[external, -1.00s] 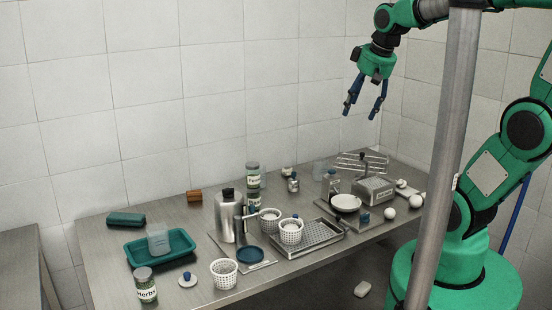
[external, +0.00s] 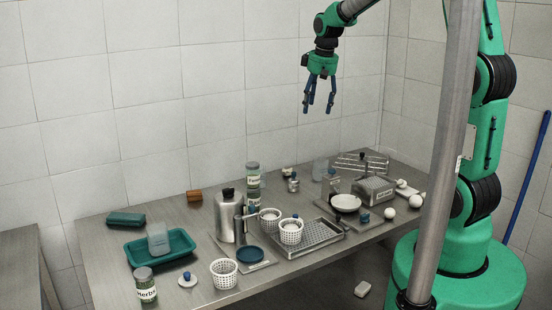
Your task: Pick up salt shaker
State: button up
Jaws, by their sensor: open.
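My gripper (external: 318,107) is open and empty, pointing down high above the back of the metal table (external: 120,260). Its blue fingers are well clear of everything below. I cannot tell for sure which thing is the salt shaker. Candidates are a small metallic container (external: 293,185) at the back middle and a metal-topped container (external: 330,186) to its right. Both stand upright on the table, roughly beneath my gripper in the picture. Their labels are too small to read.
A steel canister (external: 228,218), stacked jars (external: 253,175), a grater-like box (external: 374,192) and a white bowl (external: 346,203) crowd the middle and right. A teal tray (external: 185,244), a herb jar (external: 145,287) and a perforated basket (external: 224,275) are at left and front. The air around my gripper is free.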

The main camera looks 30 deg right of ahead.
jog(key=w+d+f+g+p, duration=0.1)
jog(key=w+d+f+p, duration=0.1)
jog(key=w+f, duration=0.95)
jog(key=n+g+p, duration=0.2)
send_over(293, 183)
jog(key=w+d, duration=0.2)
jog(key=f, duration=1.4)
jog(key=shift+w+a, duration=0.2)
jog(key=shift+f, duration=0.2)
jog(key=shift+f, duration=0.1)
jog(key=shift+f, duration=4.2)
jog(key=shift+f, duration=2.6)
